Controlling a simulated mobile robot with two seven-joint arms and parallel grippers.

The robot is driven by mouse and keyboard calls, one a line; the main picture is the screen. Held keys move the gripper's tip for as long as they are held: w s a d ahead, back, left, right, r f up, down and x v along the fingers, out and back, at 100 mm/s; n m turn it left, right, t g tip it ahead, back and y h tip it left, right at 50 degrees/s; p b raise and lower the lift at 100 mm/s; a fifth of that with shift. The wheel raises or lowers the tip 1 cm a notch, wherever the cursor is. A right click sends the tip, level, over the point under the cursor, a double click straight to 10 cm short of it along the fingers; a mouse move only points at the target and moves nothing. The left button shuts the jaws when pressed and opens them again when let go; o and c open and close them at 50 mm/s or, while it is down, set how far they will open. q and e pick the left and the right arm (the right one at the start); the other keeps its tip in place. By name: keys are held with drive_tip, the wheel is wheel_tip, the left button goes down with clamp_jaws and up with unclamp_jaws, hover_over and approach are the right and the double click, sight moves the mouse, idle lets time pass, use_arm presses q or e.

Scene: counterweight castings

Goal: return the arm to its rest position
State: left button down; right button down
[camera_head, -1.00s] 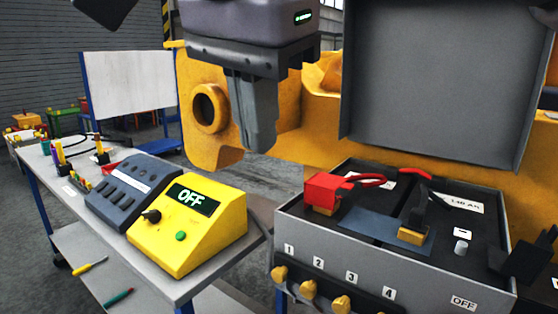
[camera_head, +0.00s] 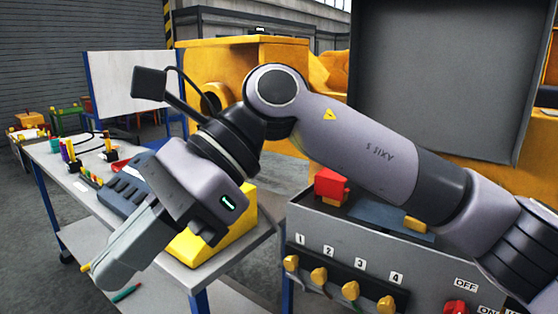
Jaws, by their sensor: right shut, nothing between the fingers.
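My right arm (camera_head: 370,150) reaches in from the right edge and crosses the picture to the left. My right gripper (camera_head: 112,268) points down and left at the lower left, in front of the worktable. Its fingers are together with nothing held between them. It covers much of the yellow box (camera_head: 245,205) and part of the dark grey device (camera_head: 122,190) on the table. My left gripper is not in view.
The worktable (camera_head: 262,232) stands at the left. The open grey battery case (camera_head: 300,222), with a red connector (camera_head: 330,187) and several numbered yellow knobs, stands at the right. Its lid (camera_head: 440,80) is up. A large yellow casting (camera_head: 240,55) is behind.

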drive_tip(key=w+d+f+m+t+y, duration=0.1)
drive_tip(key=w+d+m+t+y, duration=0.3)
drive_tip(key=m+y, duration=0.6)
drive_tip(key=w+d+f+m+t+y, duration=0.1)
drive_tip(key=w+m+t+y, duration=0.2)
drive_tip(key=w+m+y, duration=0.65)
drive_tip(key=w+d+f+m+t+h, duration=0.1)
drive_tip(key=d+f+m+t+h, duration=0.55)
drive_tip(key=m, duration=0.65)
drive_tip(key=w+d+f+m+t+h, duration=0.1)
drive_tip(key=d+f+m+t+h, duration=0.3)
drive_tip(key=f+m+t+h, duration=0.55)
drive_tip(key=s+d+f+m+h, duration=0.25)
drive_tip(key=d+f+m, duration=0.25)
drive_tip(key=f+m, duration=0.3)
drive_tip(key=s+d+f+m+h, duration=0.2)
drive_tip(key=d+f+m+h, duration=0.25)
drive_tip(key=f, duration=0.55)
drive_tip(key=s+d+f+m+g+h, duration=0.3)
drive_tip(key=s+d+f+m+g, duration=0.3)
drive_tip(key=s+f, duration=0.7)
drive_tip(key=shift+s+d+f, duration=0.2)
drive_tip(key=shift+s+d, duration=0.25)
drive_tip(key=shift+d, duration=0.65)
